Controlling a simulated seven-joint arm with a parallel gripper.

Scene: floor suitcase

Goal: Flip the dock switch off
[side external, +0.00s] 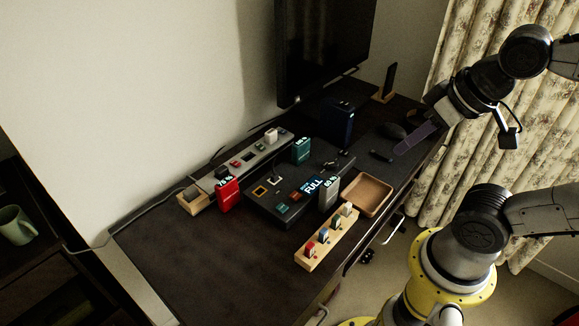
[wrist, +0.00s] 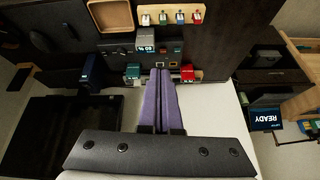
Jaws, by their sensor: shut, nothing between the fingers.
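The dock is partly in the wrist view (wrist: 118,47), beyond my fingertips, and the lever is not clear there. My gripper (side external: 398,151) has purple fingers, pressed together and empty, above the desk's right end, well apart from the dock. The fingers also show in the wrist view (wrist: 160,71).
Red (side external: 228,194), teal (side external: 301,149) and grey (side external: 329,193) blocks stand around the dock. A power strip (side external: 216,178) lies behind it. A wooden rack (side external: 313,262) of coloured pieces and a brown tray (side external: 368,194) are in front. A monitor (side external: 320,45) stands behind. The desk's front left is clear.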

